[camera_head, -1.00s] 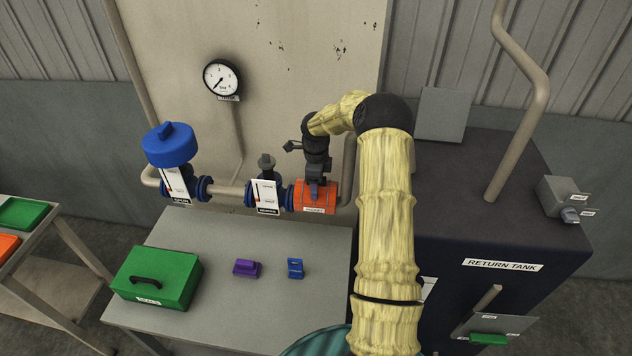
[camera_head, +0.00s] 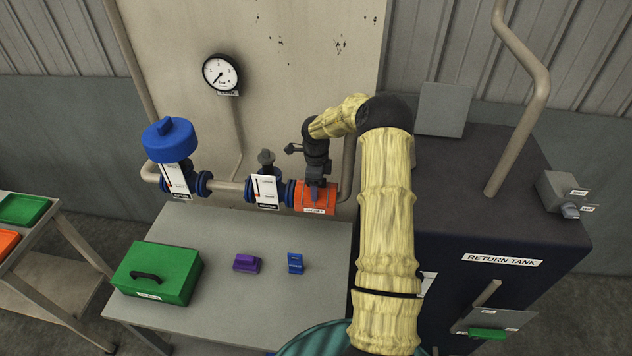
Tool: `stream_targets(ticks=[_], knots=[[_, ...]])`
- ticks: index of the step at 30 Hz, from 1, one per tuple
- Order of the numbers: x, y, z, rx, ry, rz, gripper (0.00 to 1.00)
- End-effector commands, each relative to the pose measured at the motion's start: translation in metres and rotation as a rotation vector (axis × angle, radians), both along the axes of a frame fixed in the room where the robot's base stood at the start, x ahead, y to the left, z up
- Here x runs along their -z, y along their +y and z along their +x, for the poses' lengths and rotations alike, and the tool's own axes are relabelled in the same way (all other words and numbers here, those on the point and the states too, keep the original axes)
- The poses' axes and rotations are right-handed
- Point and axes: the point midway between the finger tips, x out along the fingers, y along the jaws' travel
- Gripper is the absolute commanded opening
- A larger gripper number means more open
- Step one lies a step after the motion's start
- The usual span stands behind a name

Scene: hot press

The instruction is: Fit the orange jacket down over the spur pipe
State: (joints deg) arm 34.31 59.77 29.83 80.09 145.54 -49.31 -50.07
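The orange jacket (camera_head: 324,201) is at the right end of the pipe run along the back wall, its labelled side facing me. It hides the length of pipe behind or inside it, so I cannot tell how fully it sits around the pipe. The pipe run (camera_head: 229,188) shows bare to the left, between the blue flanges. My gripper (camera_head: 315,190) points down at the top middle of the jacket, its fingers touching or overlapping it. The fingers are small and seen nearly edge-on, so their grip does not show clearly.
A blue-capped valve (camera_head: 170,142) and a small dark valve (camera_head: 266,160) stand on the pipe. A green box (camera_head: 170,262), a purple block (camera_head: 247,262) and a blue block (camera_head: 295,263) rest on the grey bench (camera_head: 230,310). The return tank (camera_head: 480,215) stands right.

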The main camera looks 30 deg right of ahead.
Motion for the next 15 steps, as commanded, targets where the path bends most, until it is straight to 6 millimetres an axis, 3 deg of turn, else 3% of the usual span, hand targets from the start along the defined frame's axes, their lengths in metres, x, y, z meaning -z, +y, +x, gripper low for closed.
stream_targets(ticks=[11, 12, 15], knots=[[0.0047, 0.0001, 0.0003, 0.0, -0.001, 0.0, 0.36], [0.0047, 0.0001, 0.0003, 0.0, -0.001, 0.0, 0.67], [0.0047, 0.0001, 0.0003, 0.0, -0.001, 0.0, 0.87]])
